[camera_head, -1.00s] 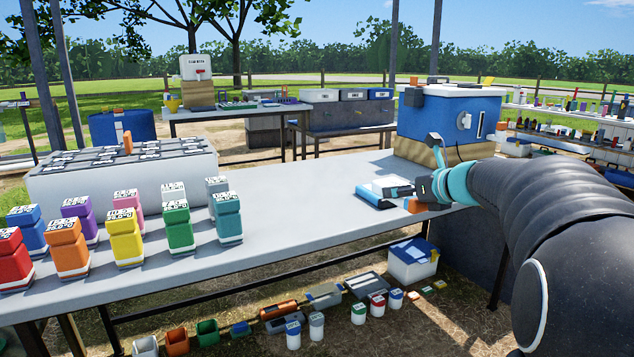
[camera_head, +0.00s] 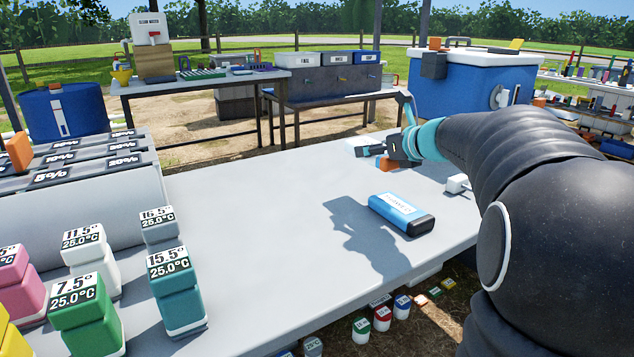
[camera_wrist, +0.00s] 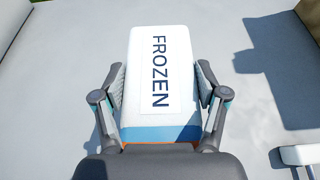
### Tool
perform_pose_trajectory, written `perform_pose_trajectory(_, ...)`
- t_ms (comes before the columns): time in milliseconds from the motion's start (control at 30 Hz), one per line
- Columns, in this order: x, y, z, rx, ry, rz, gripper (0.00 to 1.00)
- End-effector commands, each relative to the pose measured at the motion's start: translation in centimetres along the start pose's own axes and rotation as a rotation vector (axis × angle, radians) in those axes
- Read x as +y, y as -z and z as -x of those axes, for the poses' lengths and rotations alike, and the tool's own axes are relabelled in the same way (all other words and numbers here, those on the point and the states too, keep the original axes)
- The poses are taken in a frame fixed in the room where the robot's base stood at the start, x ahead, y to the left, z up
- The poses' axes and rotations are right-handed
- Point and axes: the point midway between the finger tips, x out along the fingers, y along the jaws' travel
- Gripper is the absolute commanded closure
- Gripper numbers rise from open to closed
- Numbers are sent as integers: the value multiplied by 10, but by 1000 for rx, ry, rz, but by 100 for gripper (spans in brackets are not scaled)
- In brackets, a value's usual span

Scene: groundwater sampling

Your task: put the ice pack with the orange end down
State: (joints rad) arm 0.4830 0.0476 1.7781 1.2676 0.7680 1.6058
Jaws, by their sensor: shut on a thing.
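The ice pack with the orange end is in my gripper (camera_head: 402,148). In the head view its orange end (camera_head: 387,163) shows beside the fingers, with its pale body (camera_head: 360,145) behind. In the wrist view my gripper (camera_wrist: 160,74) is shut on the sides of the white pack (camera_wrist: 158,45), which reads "FROZEN". A blue band and a thin orange edge show at its near end. Its shadow lies apart from it, so it appears held above the grey table (camera_head: 270,240).
A blue ice pack with a black end (camera_head: 400,213) lies on the table in front of my gripper. A small white block (camera_head: 457,184) is to the right. Coloured labelled bottles (camera_head: 176,290) stand at left. A blue cooler (camera_head: 470,85) stands behind. The table's middle is clear.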

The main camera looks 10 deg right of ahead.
Motion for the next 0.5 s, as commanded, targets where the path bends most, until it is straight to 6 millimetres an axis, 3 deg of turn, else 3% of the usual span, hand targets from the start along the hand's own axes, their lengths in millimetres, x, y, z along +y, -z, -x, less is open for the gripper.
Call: perform_pose_trajectory(500,46,22,-95,2,-2,0,76)
